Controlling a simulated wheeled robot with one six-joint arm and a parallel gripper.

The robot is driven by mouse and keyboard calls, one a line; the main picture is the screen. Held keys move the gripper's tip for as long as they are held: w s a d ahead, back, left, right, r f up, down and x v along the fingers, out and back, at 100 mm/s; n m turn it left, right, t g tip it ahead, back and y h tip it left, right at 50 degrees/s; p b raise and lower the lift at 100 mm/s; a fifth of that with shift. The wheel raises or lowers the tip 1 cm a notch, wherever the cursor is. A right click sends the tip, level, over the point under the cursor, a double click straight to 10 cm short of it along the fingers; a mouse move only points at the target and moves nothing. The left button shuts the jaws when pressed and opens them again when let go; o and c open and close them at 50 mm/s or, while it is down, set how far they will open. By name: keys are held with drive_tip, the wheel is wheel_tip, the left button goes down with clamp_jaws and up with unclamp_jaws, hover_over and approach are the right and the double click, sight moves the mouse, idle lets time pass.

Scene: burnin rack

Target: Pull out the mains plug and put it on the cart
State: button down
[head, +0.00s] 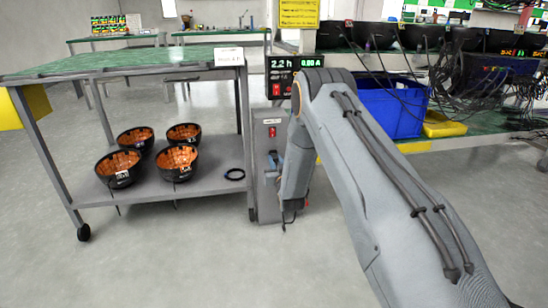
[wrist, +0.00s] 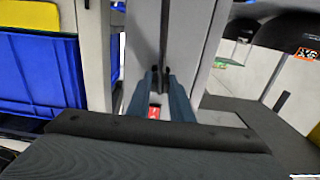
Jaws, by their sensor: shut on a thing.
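My gripper (wrist: 158,78) is shut on a small black piece, which appears to be the mains plug (wrist: 160,73), with a dark cable (wrist: 165,30) running from it along the grey post. Whether the plug sits in a socket or is clear of it cannot be told. In the head view my gripper (head: 272,160) is beside the grey post (head: 262,195), below its red switch (head: 272,131), partly hidden by my arm. The cart (head: 120,66) has a green top and a grey lower shelf (head: 205,182), and stands just left of the post.
The cart's green top is mostly bare, with a white sign (head: 229,57). A blue bin (head: 392,110) and hanging cables (head: 470,80) are at right.

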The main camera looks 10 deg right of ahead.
sight(276, 162)
drive_tip(key=shift+s+p, duration=1.8)
drive_tip(key=shift+s, duration=0.7)
drive_tip(key=shift+s, duration=0.1)
drive_tip(key=s+r, duration=0.7)
drive_tip(key=s, duration=0.6)
drive_tip(key=s+r, duration=0.7)
drive_tip(key=s, duration=0.5)
drive_tip(key=s+r+p, duration=0.4)
drive_tip(key=r+p, duration=0.4)
drive_tip(key=p, duration=0.8)
drive_tip(key=s+r+p, duration=0.4)
drive_tip(key=r+p, duration=0.4)
drive_tip(key=p, duration=0.8)
drive_tip(key=shift+r, duration=0.25)
